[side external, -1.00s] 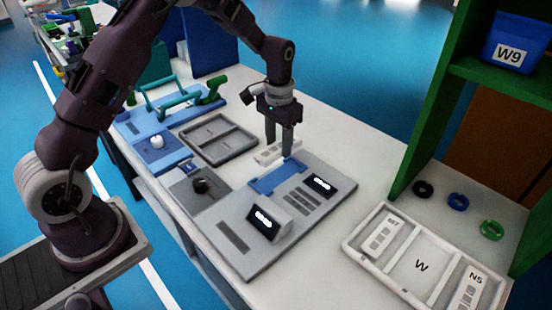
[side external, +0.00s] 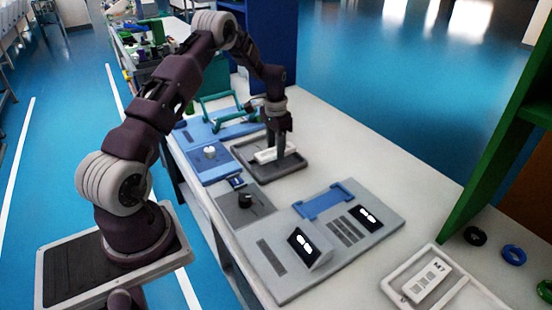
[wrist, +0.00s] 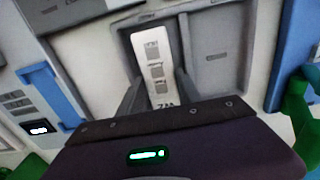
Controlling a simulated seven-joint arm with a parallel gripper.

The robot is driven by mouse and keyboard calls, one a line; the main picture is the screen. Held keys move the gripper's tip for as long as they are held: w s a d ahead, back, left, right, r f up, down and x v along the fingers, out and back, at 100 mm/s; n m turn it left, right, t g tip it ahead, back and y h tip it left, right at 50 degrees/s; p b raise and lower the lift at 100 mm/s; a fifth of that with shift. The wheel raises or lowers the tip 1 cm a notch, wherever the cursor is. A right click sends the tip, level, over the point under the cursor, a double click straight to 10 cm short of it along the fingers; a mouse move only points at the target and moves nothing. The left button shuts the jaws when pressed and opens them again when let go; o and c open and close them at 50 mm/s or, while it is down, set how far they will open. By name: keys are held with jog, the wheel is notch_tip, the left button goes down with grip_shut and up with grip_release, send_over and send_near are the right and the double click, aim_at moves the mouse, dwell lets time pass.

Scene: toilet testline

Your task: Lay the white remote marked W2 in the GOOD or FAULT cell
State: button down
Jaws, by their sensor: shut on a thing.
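The white remote (side external: 268,156) is held in my gripper (side external: 279,150) at the grey two-cell tray (side external: 264,179). In the wrist view the remote (wrist: 154,62) shows its grey button patches and the mark W2, upside down, between my two fingers. It lies lengthwise over the cell nearer the test board; the other cell, to its right in the wrist view, is empty. The small cell label there is too blurred to read, and the label under the remote is hidden. I cannot tell whether the remote touches the tray floor.
The grey test board with a blue bracket (side external: 324,201) and two lit displays (side external: 304,246) stands nearer the camera. A black knob panel (side external: 245,201) and a blue plate with green handles (side external: 222,105) flank the tray. A white tray (side external: 409,288) holds a remote marked M7.

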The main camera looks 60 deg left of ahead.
jog(key=shift+f, duration=1.85)
jog(key=shift+f, duration=0.1)
jog(key=c, duration=1.1)
grip_release()
